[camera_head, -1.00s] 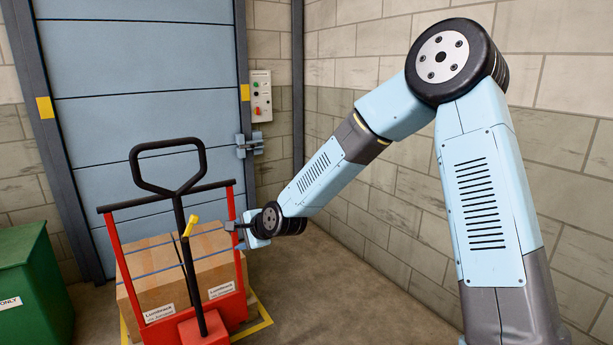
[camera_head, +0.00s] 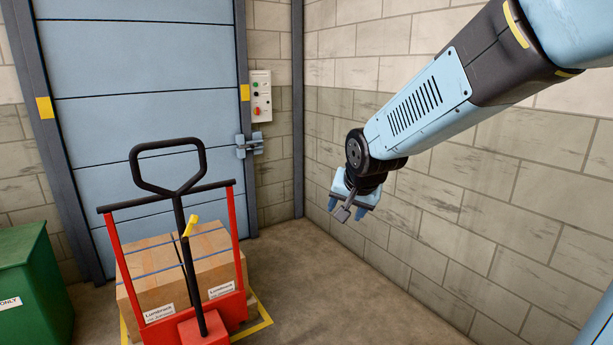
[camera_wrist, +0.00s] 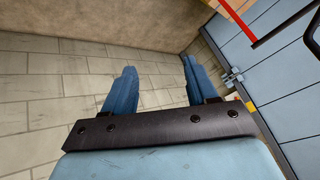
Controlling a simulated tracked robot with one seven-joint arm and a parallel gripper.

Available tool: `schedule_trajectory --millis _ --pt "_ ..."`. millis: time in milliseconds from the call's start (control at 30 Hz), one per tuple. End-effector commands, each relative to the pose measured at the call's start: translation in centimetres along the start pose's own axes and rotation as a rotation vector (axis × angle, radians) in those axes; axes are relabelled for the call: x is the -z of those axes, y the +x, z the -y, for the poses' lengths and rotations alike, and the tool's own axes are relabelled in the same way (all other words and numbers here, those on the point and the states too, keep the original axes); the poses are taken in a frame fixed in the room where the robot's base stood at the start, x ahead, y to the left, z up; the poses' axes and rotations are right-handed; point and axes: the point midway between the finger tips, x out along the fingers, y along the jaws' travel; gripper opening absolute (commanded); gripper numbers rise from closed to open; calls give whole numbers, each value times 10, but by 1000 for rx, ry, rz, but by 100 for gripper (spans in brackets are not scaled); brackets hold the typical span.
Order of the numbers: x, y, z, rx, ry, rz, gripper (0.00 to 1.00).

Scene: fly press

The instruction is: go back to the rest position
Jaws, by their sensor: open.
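My gripper (camera_head: 348,217) hangs in the air in front of the block wall in the head view, right of the pallet truck and clear of it. Its two blue fingers point down. In the wrist view my gripper (camera_wrist: 157,85) shows both fingers spread apart, with nothing between them but wall behind. My arm reaches in from the upper right of the head view.
A red pallet truck (camera_head: 236,240) with a black handle (camera_head: 170,188) carries cardboard boxes (camera_head: 155,265). Behind it are a blue door (camera_head: 150,85), a latch (camera_head: 249,146) and a control box (camera_head: 261,95). A green bin (camera_head: 30,280) stands left. The floor beneath my gripper is clear.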

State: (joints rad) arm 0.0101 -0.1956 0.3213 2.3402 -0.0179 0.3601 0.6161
Motion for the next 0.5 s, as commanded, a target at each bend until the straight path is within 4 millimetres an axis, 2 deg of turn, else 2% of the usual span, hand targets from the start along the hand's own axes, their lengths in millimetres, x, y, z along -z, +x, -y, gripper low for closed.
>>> schedule_trajectory --millis 33,267,500 --pt "-1 -15 -12 -19 -21 -7 57" --pt "-16 -75 -64 -100 -121 6 57" --pt "-47 -132 -115 -145 -212 45 57"
